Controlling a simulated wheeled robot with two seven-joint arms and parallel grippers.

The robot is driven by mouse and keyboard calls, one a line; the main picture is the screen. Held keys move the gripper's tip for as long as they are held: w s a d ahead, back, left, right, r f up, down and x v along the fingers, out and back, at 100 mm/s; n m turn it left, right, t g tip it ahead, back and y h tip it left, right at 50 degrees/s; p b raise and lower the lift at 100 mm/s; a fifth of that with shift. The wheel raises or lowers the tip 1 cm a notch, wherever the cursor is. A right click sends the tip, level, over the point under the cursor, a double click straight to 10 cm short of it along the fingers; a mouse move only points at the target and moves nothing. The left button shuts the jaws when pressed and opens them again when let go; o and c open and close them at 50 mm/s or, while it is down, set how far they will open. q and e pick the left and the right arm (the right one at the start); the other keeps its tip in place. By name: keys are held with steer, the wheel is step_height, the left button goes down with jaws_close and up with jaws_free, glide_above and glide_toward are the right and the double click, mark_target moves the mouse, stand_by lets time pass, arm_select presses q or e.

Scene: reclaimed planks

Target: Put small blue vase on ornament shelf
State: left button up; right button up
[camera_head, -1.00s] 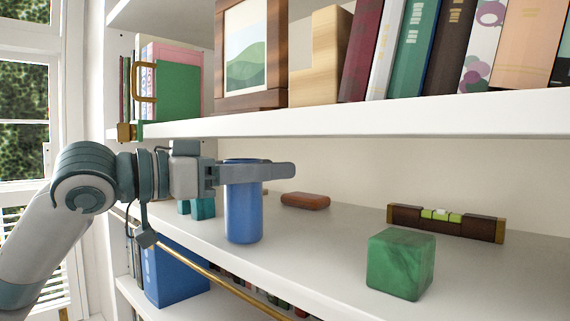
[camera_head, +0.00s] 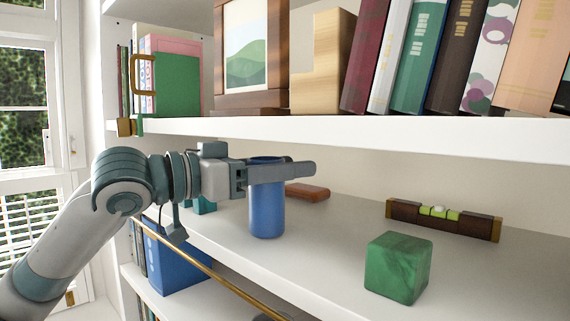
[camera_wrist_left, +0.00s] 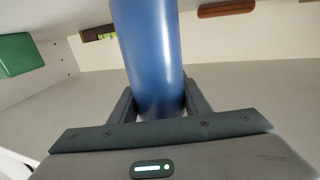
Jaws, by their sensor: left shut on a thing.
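The small blue vase (camera_head: 266,211) is a plain upright blue cylinder, open at the top. My left gripper (camera_head: 284,169) is shut on it near its rim, one finger passing along each side. In the left wrist view the vase (camera_wrist_left: 150,55) stands between the two fingers (camera_wrist_left: 158,103). The ornament shelf (camera_head: 335,245) is the white middle board, and the vase shows over its left part. I cannot tell whether the vase's base touches the board. My right gripper is not in view.
The upper shelf (camera_head: 350,128) hangs close above my gripper.

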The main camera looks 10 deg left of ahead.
arm_select(q)
steer(key=o, duration=1.2)
steer(key=shift+w+d+f, duration=0.1)
steer(key=shift+f, duration=0.05)
steer(key=shift+o, duration=0.2)
steer(key=b+v, duration=0.5)
steer(key=v, duration=0.7)
steer(key=shift+b, duration=0.3)
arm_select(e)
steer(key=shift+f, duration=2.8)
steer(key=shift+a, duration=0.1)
